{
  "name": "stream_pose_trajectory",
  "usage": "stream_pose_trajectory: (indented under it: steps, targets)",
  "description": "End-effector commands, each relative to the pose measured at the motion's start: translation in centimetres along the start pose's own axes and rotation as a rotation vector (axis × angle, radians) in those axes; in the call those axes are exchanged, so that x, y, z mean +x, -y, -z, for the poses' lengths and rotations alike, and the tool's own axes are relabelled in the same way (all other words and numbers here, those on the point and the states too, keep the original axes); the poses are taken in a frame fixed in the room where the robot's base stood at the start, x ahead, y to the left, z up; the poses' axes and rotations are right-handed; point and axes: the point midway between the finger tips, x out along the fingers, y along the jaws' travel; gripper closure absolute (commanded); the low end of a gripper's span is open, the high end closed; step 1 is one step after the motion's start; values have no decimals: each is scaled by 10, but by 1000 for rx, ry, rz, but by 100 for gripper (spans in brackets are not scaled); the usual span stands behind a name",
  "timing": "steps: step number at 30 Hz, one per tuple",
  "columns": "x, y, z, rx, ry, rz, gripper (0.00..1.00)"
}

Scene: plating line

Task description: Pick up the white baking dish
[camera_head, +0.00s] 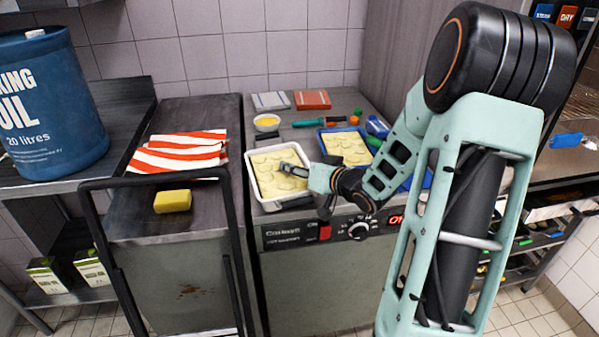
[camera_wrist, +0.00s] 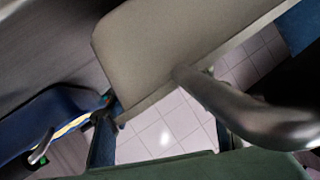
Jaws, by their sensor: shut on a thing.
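The white baking dish (camera_head: 252,184) is at the front left of the steel worktop in the head view, filled with pale yellow, sliced-looking food. My gripper (camera_head: 297,187) reaches in from the right and is shut on the dish's wall near its front right corner. One grey finger lies over the food inside; a dark part shows outside the front wall. The dish looks about level; I cannot tell whether its base touches the worktop. In the wrist view, a large pale slab, probably the dish's wall, fills the upper middle, with a grey finger before it.
A blue dish (camera_head: 321,145) of similar food stands to the right, behind my arm. A small white bowl (camera_head: 267,128) and red and grey items are behind. A black rail (camera_head: 150,180), a yellow sponge (camera_head: 172,202) and a striped cloth (camera_head: 180,151) are left.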

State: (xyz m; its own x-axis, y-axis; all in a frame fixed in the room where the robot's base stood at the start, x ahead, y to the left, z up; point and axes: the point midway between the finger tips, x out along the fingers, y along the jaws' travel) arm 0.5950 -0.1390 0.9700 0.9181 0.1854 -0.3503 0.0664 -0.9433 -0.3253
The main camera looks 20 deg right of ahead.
Motion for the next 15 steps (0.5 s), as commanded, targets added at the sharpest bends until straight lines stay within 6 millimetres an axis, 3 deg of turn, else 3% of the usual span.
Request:
stream_pose_trajectory:
  steps: [1, 10, 15]
  targets:
    - [-10, 1, 11, -4, -9, -2, 100]
    - [-66, 10, 44, -6, -13, -5, 100]
    - [-104, 9, 46, -3, -11, -7, 100]
